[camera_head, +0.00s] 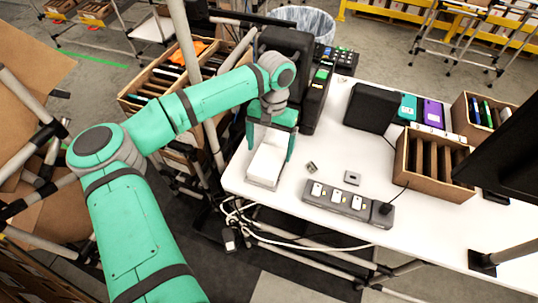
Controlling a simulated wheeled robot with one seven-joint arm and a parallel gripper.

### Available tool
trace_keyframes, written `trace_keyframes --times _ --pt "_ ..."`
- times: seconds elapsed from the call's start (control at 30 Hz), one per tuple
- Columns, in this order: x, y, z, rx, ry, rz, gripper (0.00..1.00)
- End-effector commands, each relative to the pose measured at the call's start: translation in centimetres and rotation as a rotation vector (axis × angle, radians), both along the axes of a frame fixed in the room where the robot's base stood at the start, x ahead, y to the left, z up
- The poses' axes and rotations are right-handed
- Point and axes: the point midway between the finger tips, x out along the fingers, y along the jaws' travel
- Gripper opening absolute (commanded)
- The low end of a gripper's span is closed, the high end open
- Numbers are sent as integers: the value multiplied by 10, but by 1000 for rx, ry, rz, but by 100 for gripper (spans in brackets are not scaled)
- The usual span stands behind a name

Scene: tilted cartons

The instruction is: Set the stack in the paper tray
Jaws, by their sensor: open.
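My gripper (270,141) is at the left end of the white table, its two green fingers pointing down. It is open, with one finger on each side of a white paper stack (268,160). The stack lies in a shallow light grey paper tray (263,183) near the table's left edge. The stack looks flat in the tray, with the tray's front rim showing below it. The far end of the stack is hidden under my gripper, so I cannot tell whether the fingers touch it.
A grey power strip (348,201) and small metal pieces lie right of the tray on the white table (410,226). A wooden slotted box (432,168) and a black box (371,107) stand further right. A dark device (314,103) stands behind my gripper. Cables hang below the front edge.

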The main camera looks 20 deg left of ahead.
Motion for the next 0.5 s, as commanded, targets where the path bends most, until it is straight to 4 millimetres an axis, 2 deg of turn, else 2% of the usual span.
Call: trace_keyframes --times 0.03,0.2,0.33,0.5 --pt "2 0 13 3 -3 0 87" --pt "7 0 46 2 -3 0 87" --pt "10 0 65 2 -1 0 87" --pt "12 0 78 1 -2 0 87"
